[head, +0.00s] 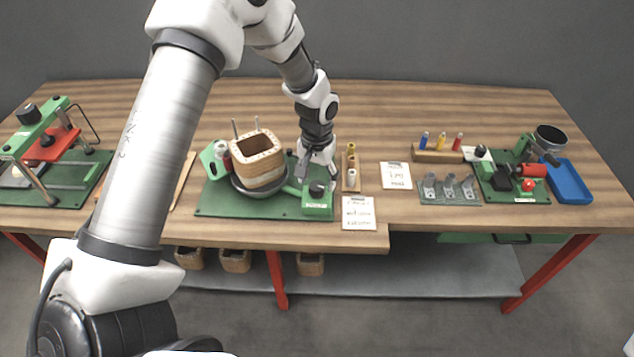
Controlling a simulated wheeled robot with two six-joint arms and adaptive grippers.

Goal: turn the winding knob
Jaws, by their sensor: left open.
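The winding station is a green base plate (230,205) in the middle of the table. A square wooden coil former (258,162) with a hollow top sits on its round turntable. At the plate's front right corner is a small green control box (318,208) with a black winding knob (317,188) on top. My left gripper (318,172) comes down from above and behind the knob, with its fingers pointing down. Its jaws are open. The fingertips are close above or beside the knob; I cannot tell whether they touch it. My right gripper does not show.
A wooden rack with small spools (351,170) stands just right of the gripper. Printed cards (358,213) lie nearby. A green press (45,150) is at far left. A red-handled device (530,170) and blue tray (569,182) are at right. The table's back strip is clear.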

